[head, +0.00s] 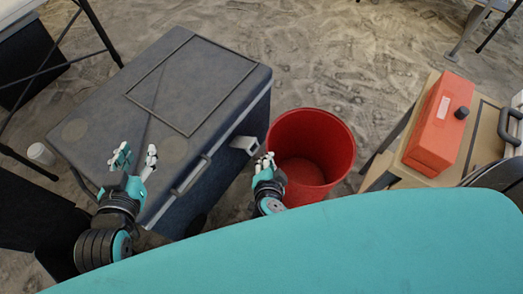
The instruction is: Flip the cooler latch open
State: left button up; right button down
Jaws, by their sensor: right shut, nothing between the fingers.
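The dark grey cooler (130,118) stands on the sandy ground with its lid closed. My right gripper (265,162) is just right of and below the latch, beside the red bucket. It is shut and empty. Whether it touches the latch or bucket cannot be told.
An empty red bucket (330,140) stands right of the cooler. An orange box (438,125) with a black knob rests on a wooden table (470,165) at the right. A white cup (40,154) stands at the left near dark metal legs. Open sand lies behind the bucket.

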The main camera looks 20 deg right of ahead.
aim_at(246, 146)
pick_arm(q)
notch_tip(246, 146, up, 11)
jog(key=w+d+t+h+b, duration=0.1)
jog(key=d+t+h+b, duration=0.1)
jog(key=t, duration=0.5)
jog(key=shift+w, duration=0.3)
pick_arm(e)
jog(key=w+f, duration=0.6)
jog(key=shift+w, duration=0.25)
jog(key=shift+f, duration=0.1)
